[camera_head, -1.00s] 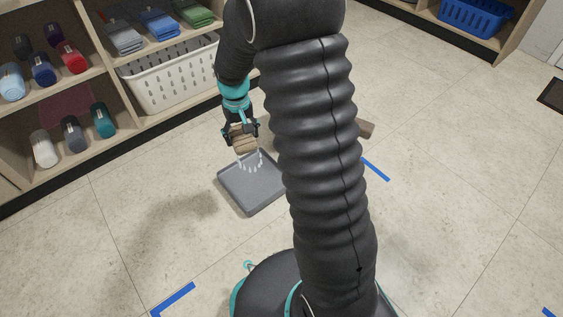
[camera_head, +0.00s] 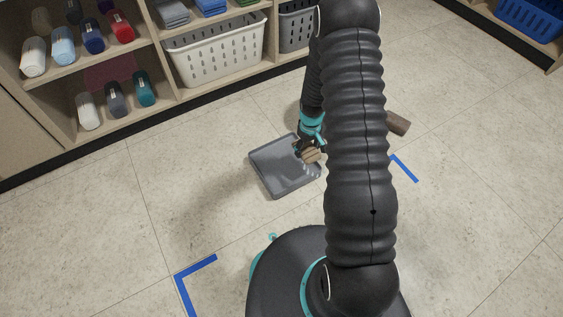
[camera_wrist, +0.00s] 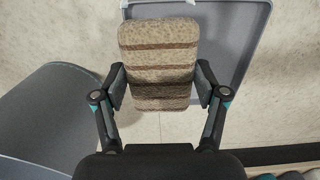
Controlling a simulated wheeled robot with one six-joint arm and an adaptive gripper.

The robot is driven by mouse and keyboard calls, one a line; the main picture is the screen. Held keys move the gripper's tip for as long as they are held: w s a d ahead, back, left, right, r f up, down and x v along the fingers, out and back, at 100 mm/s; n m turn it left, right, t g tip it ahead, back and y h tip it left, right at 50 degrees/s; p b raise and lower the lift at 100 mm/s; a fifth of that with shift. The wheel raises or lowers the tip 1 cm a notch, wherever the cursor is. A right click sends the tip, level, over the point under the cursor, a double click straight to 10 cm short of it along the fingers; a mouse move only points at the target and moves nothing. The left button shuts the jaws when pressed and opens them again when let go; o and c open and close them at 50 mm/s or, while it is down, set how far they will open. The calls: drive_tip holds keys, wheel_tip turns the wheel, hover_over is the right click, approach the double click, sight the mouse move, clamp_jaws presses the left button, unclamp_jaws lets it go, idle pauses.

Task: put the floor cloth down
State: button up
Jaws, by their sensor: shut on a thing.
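The floor cloth (camera_wrist: 158,60) is a folded tan cloth with brown stripes. My gripper (camera_wrist: 160,85) is shut on it, with one finger against each side in the wrist view. In the head view my gripper (camera_head: 308,153) and the cloth (camera_head: 311,156) are over the right part of a shallow grey tray (camera_head: 268,172) on the floor. I cannot tell whether the cloth touches the tray. The tray's edge also shows behind the cloth in the wrist view (camera_wrist: 232,45).
A brown object (camera_head: 398,122) lies right of my arm. Blue tape corners (camera_head: 404,168) mark the floor. Open floor lies left of the tray.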

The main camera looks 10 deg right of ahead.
drive_tip(key=b, duration=0.1)
hover_over(278, 167)
wheel_tip(278, 167, down, 6)
drive_tip(key=shift+f, duration=0.2)
drive_tip(key=shift+f+b, duration=0.35)
drive_tip(key=shift+f, duration=1.6)
drive_tip(key=shift+f, duration=0.2)
drive_tip(key=o, duration=1)
drive_tip(key=shift+r, duration=0.15)
